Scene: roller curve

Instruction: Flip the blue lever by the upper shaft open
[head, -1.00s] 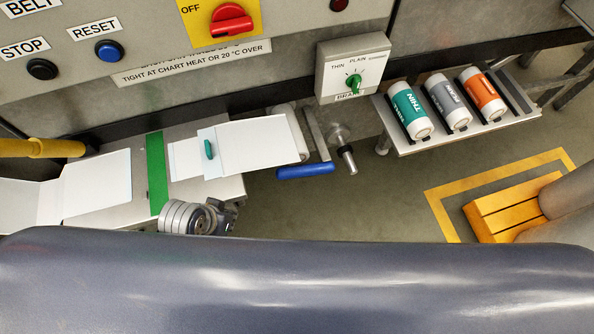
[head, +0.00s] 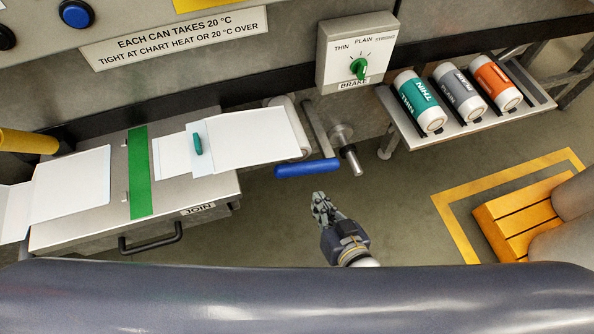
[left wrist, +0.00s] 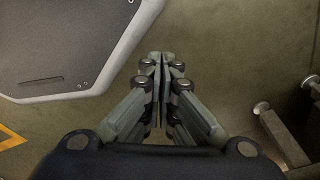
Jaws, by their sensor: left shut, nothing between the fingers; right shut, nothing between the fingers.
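The blue lever (head: 307,168) shows in the head view as a horizontal blue grip at the lower end of a grey bar (head: 319,128). It is just left of a metal shaft (head: 348,157) that sticks out below the brake box. My right gripper (head: 320,200) is shut and empty, below the blue grip and apart from it, fingers pointing up in the picture. My left gripper is outside the head view. The left wrist view shows my left gripper (left wrist: 160,62) shut and empty over the floor. The blue lever is not seen there.
The brake box (head: 357,50) with a green knob is above the shaft. A shelf with several cans (head: 460,97) is at right. White sheets (head: 250,138) lie on the join table (head: 80,230) at left. Metal posts (left wrist: 280,135) stand right of my left gripper.

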